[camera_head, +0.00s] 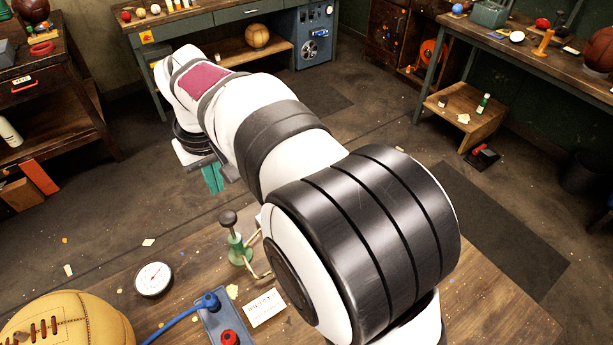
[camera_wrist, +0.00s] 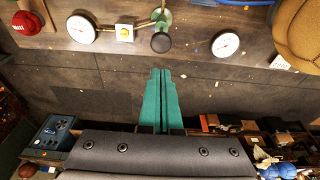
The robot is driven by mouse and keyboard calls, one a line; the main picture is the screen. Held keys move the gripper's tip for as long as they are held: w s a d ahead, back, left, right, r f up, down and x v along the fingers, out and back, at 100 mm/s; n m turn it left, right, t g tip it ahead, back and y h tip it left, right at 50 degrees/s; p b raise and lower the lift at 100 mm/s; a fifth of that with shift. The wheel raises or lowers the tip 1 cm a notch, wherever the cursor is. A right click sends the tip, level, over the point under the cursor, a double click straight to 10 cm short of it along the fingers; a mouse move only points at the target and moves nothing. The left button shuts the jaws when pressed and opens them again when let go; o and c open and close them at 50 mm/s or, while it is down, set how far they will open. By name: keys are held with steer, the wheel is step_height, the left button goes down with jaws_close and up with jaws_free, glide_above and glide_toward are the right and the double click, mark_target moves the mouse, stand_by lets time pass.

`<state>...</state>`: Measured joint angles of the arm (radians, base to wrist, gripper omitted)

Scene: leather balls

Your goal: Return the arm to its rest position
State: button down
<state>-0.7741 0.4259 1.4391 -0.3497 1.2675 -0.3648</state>
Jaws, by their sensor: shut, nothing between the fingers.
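My gripper (camera_head: 212,178) has teal fingers and is at the far end of my white and black arm, which stretches up and left across the head view. The fingers point down and appear to hang beyond the workbench's far edge. In the wrist view my gripper (camera_wrist: 161,74) has its two teal fingers side by side, shut with nothing between them. Part of the workbench is hidden behind my arm in the head view.
On the wooden workbench (camera_head: 480,312) are a tan laced leather ball (camera_head: 65,322), a round dial gauge (camera_head: 153,279), a green hand pump (camera_head: 237,243), a grey box (camera_head: 214,326) with a red knob, and a card (camera_head: 264,307). Other benches stand around. Open floor lies beyond the workbench.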

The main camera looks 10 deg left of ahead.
stand_by(0.3)
steer(key=s+d+r+m, duration=0.25)
steer(key=d+m, duration=0.25)
steer(key=d, duration=0.9)
steer(key=s+d+f+m+g, duration=0.1)
steer(key=s+d+m, duration=0.3)
steer(key=s+d, duration=0.4)
steer(key=s+d+f+m, duration=0.4)
steer(key=s+d, duration=0.3)
steer(key=s, duration=0.3)
steer(key=shift+s+d+f+m+g, duration=0.25)
steer(key=shift+d+m+g, duration=0.15)
steer(key=shift+m, duration=0.4)
steer(key=shift+w+a, duration=0.1)
